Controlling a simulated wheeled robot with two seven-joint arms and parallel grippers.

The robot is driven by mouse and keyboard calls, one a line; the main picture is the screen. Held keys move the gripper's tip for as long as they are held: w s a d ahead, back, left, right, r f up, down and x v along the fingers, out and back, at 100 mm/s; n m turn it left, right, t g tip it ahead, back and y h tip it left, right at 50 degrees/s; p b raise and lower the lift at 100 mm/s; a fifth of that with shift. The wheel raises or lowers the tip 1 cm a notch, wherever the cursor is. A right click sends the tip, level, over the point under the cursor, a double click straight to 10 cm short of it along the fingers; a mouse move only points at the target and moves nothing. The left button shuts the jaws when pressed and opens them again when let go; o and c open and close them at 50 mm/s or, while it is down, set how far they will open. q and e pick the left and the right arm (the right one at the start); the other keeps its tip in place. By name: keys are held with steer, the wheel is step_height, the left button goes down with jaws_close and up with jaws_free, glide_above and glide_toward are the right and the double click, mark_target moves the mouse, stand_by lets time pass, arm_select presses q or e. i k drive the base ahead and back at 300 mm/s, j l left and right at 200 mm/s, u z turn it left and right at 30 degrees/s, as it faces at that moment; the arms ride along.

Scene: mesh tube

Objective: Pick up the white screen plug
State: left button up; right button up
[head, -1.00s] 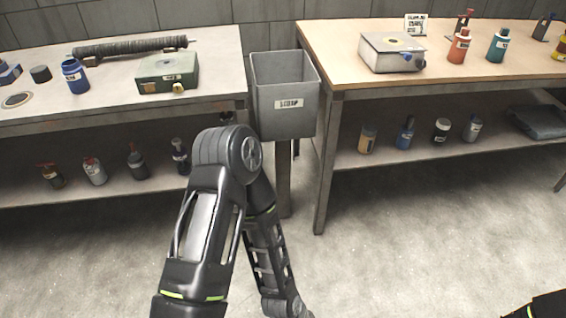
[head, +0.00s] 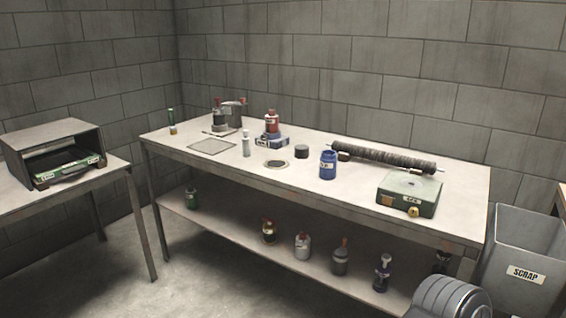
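I cannot make out for certain which thing is the white screen plug. A small whitish upright piece (head: 246,145) stands on the long grey table (head: 200,172), right of a flat square mesh sheet (head: 212,146); it looks like a small bottle. A dark disc with a pale rim (head: 276,163) lies flat to its right, and a short black cylinder (head: 301,152) stands beyond that. A dark mesh tube on a rod (head: 385,155) lies along the back of the table. Neither gripper is in view; only a piece of my arm shows at the bottom right.
A blue bottle (head: 328,166) and a green box (head: 407,194) stand on the right half of the table. A red bottle (head: 272,121) stands at the back. A grey scrap bin (head: 522,262) is at the right; an open-fronted case (head: 54,152) is on the left table.

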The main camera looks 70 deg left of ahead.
mark_target(245, 140)
steer(key=u, duration=2.65)
